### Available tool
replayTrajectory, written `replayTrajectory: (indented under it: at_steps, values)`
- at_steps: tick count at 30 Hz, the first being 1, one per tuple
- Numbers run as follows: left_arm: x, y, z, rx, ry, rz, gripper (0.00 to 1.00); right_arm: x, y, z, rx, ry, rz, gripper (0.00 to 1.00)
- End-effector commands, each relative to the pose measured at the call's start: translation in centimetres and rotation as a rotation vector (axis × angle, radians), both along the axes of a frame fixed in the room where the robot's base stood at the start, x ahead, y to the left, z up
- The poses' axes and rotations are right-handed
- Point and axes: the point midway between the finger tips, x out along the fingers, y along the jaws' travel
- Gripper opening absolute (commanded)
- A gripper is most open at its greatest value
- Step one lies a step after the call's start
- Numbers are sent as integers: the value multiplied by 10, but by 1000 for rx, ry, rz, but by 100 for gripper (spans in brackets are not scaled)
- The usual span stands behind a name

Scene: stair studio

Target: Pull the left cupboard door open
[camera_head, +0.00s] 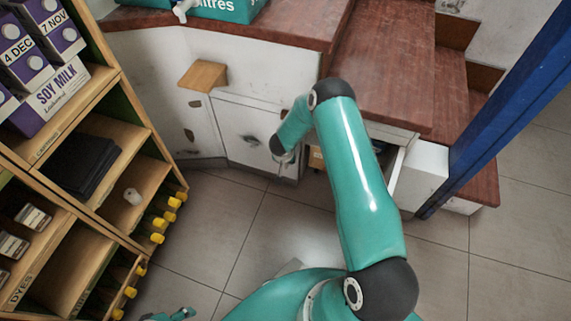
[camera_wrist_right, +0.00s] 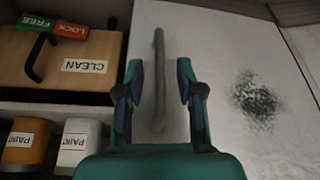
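The left cupboard door (camera_head: 252,126) is a white panel with a dark smudge, under the counter, and looks shut or nearly so. In the right wrist view the door (camera_wrist_right: 217,50) fills the right side, with the smudge on it. Its grey bar handle (camera_wrist_right: 158,75) lies between the fingers of my right gripper (camera_wrist_right: 159,82), which is open with a gap on each side. In the head view my right gripper (camera_head: 284,158) is at the door's right edge, and the handle is hard to make out. My left gripper (camera_head: 172,314) shows only partly at the bottom edge.
Beside the door the cupboard inside shows a box marked CLEAN (camera_wrist_right: 80,68) and paint containers (camera_wrist_right: 75,145). A wooden shelf (camera_head: 110,135) stands left. Stairs (camera_head: 462,85) and a blue post (camera_head: 505,105) are right. The tiled floor (camera_head: 225,220) before the door is clear.

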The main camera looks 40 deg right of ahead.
Motion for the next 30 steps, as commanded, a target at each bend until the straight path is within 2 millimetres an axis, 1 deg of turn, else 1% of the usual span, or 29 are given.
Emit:
replayTrajectory:
  at_steps: [1,6,10,17,18,20,24,30]
  values:
    - [0,0,-6,0,0,0,54,2,-2,-10,0,0,0,37]
    - [0,0,-10,0,0,0,54,6,-7,-24,0,0,0,37]
    - [0,0,-11,0,0,0,54,7,-9,-27,0,0,0,37]
    - [0,0,-10,0,0,0,54,7,-9,-27,0,0,0,37]
    - [0,0,-10,0,0,0,54,7,-9,-27,0,0,0,34]
    - [0,0,-10,0,0,0,54,7,-9,-27,0,0,0,24]
    - [0,0,-10,0,0,0,54,7,-9,-27,0,0,0,0]
    - [0,0,-10,0,0,0,54,7,-9,-27,0,0,0,0]
